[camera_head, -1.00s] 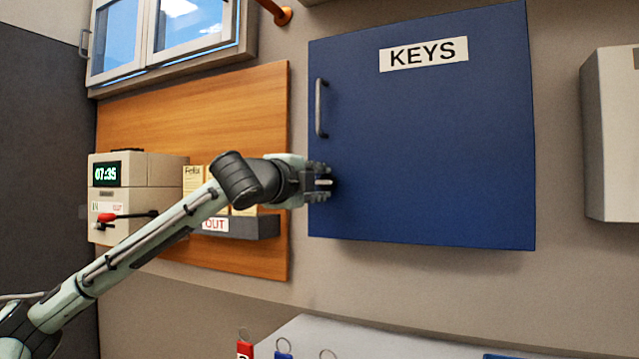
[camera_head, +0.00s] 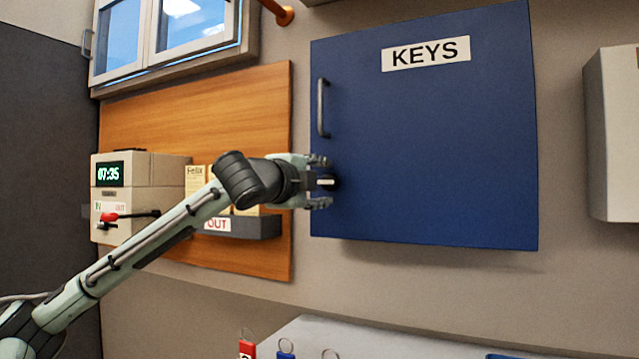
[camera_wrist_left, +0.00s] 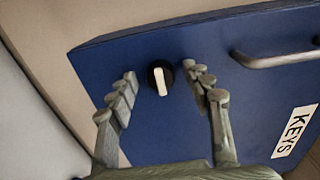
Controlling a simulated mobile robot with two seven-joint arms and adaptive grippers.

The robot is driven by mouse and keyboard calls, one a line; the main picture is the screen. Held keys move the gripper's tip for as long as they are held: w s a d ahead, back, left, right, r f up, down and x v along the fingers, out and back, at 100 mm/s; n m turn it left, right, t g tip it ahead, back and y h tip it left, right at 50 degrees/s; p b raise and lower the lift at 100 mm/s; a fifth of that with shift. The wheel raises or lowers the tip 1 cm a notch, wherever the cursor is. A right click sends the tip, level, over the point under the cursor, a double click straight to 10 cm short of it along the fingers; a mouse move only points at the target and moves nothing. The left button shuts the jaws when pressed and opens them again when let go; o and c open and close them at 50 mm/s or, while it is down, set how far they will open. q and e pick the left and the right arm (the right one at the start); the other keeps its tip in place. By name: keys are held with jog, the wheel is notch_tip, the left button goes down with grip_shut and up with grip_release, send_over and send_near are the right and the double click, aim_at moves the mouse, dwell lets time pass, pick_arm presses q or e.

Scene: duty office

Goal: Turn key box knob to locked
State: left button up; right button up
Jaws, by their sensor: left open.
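The blue key box (camera_head: 430,150) hangs on the wall with its door shut and a white KEYS label on it. Its knob (camera_wrist_left: 160,78) is black and round with a white bar, and sits near the door's edge below the handle. In the head view the knob (camera_head: 332,183) is partly hidden by my gripper. My left gripper (camera_head: 321,182) is open at the knob. In the left wrist view its fingers (camera_wrist_left: 165,85) stand apart on either side of the knob, with gaps showing and nothing held. My right gripper is not in view.
A grey bar handle (camera_head: 322,108) stands out from the door above my left gripper. A wooden board (camera_head: 200,110) with a time clock (camera_head: 125,190) and a card rack (camera_head: 250,226) is to the left. A pale wall box (camera_head: 612,135) is at the right. Key tags lie below.

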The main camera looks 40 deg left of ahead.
pick_arm(q)
jog(key=shift+s+d, duration=0.1)
jog(key=shift+s+d+f, duration=0.1)
jog(key=shift+s+d, duration=0.1)
jog(key=shift+s, duration=0.25)
jog(key=v, duration=1)
jog(key=shift+s, duration=0.4)
